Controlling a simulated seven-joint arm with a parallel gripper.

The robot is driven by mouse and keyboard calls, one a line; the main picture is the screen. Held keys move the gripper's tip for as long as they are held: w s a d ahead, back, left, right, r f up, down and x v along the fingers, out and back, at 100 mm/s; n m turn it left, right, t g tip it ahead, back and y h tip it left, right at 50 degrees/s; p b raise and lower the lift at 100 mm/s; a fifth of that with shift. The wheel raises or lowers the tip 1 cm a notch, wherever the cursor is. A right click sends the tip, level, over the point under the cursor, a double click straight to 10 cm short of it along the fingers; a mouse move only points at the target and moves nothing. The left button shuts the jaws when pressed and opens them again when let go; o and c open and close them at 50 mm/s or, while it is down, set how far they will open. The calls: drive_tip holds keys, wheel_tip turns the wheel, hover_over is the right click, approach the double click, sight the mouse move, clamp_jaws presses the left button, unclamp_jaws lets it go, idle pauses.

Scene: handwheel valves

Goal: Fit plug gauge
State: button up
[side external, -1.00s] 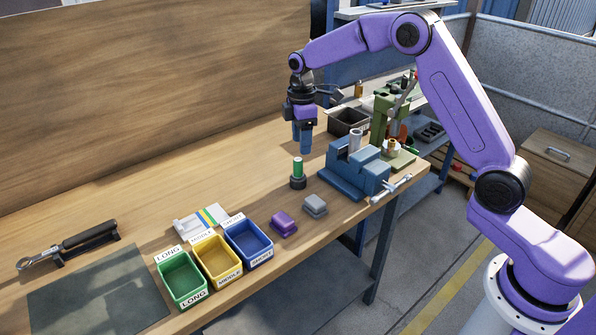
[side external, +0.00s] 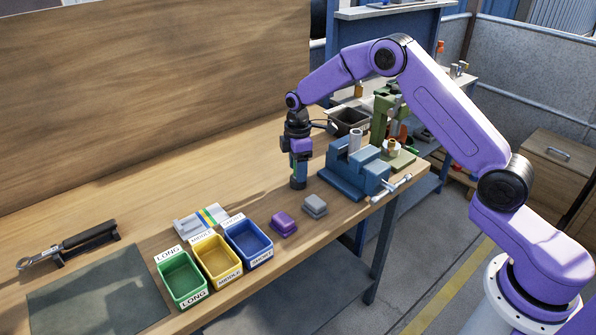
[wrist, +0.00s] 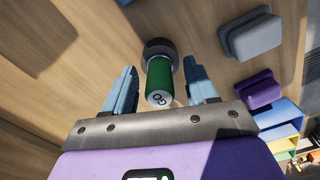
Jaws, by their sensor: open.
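The plug gauge is a green cylinder with a pale end marked "GO". In the wrist view the plug gauge (wrist: 159,82) stands in a dark round holder (wrist: 159,48), between my gripper's two blue fingers. My gripper (side external: 299,172) is open, with a gap visible on each side of the gauge in the wrist view (wrist: 162,88). In the side view the fingers reach down over the gauge and mostly hide it; the dark holder (side external: 298,184) shows below them. A blue vise (side external: 356,168) with a grey metal cylinder (side external: 355,140) upright in it stands to the right.
A purple block (side external: 283,223) and a grey block (side external: 315,206) lie in front of the holder. Green (side external: 183,281), yellow (side external: 217,262) and blue (side external: 248,244) labelled bins stand left. A ratchet-like tool (side external: 75,242) lies far left. A green press-like stand (side external: 383,115) rises behind the vise.

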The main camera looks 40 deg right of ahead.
clamp_jaws()
drive_tip(key=shift+r, duration=0.15)
drive_tip(key=shift+r, duration=0.65)
drive_tip(key=s+r, duration=1.1)
drive_tip(key=s, duration=0.3)
drive_tip(key=shift+d+r, duration=0.25)
drive_tip(key=shift+d, duration=0.2)
